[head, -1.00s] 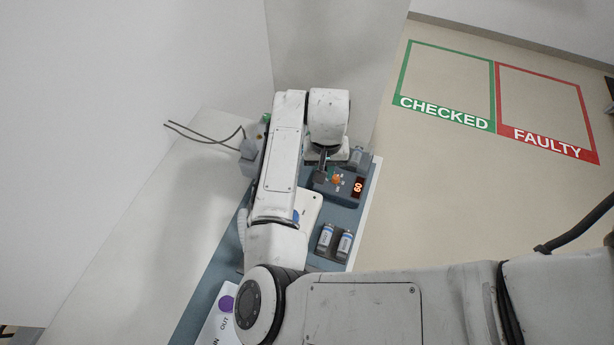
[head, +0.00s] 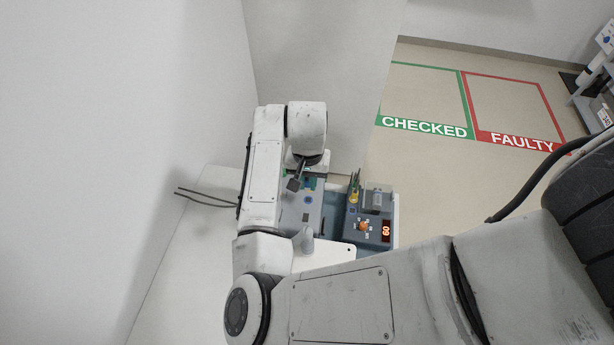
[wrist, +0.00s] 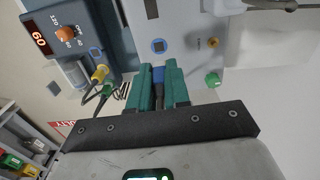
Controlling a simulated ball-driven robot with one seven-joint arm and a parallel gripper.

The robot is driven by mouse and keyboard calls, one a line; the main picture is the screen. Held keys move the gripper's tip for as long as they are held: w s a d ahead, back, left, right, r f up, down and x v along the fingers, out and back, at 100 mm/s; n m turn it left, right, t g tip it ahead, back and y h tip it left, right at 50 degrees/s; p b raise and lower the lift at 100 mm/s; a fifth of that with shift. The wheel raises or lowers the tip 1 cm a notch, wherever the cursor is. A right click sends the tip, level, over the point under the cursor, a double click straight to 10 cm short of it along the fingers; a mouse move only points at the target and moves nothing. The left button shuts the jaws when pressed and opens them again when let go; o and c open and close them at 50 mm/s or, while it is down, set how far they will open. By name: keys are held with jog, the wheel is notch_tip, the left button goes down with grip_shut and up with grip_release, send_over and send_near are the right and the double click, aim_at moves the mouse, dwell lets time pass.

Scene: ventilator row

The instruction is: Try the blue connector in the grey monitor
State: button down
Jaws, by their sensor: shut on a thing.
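My gripper (wrist: 159,78) has teal fingers shut on the blue connector (wrist: 158,73), whose dark cable runs back between them. The light grey housing that I take for the grey monitor (wrist: 195,20) lies just beyond the fingertips.
A dark blue-grey box (head: 350,235) with an orange knob and a red "60" display stands right of the grey housing. Yellow (wrist: 100,73) and green plugs with cables stick up near it. Floor squares marked CHECKED (head: 424,127) and FAULTY (head: 522,142) lie beyond.

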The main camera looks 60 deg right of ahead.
aim_at(308, 189)
jog(key=shift+f, duration=2.15)
jog(key=shift+f+b, duration=0.75)
jog(key=shift+f, duration=0.15)
jog(key=c, duration=1)
grip_release()
jog(key=shift+s, duration=0.1)
notch_tip(308, 189, up, 11)
jog(key=shift+f+b, duration=0.1)
jog(key=shift+b, duration=0.55)
